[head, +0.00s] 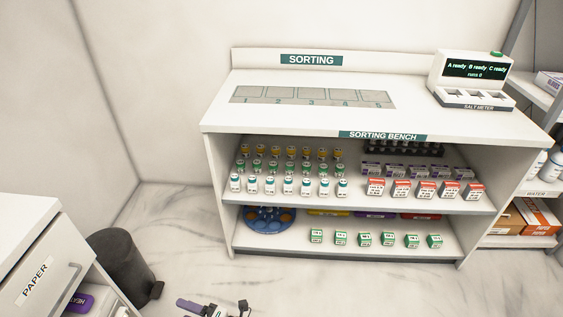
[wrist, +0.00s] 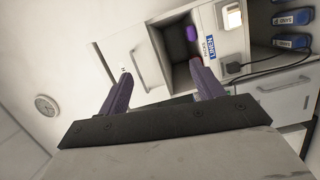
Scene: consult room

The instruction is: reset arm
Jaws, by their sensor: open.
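My gripper (head: 214,307) shows at the bottom edge of the head view, low and in front of the sorting bench (head: 285,128). In the wrist view my gripper (wrist: 167,90) has its two purple fingers spread wide apart, with nothing between them. It is open and touches nothing that I can see. Most of my arm is out of the head view.
The bench holds several vials (head: 289,186) and boxes on its shelves, and a salt meter (head: 472,80) on top. A dark bin (head: 122,262) and a white PAPER cabinet (head: 30,250) stand at the left. Clear marble floor (head: 180,215) lies between bin and bench.

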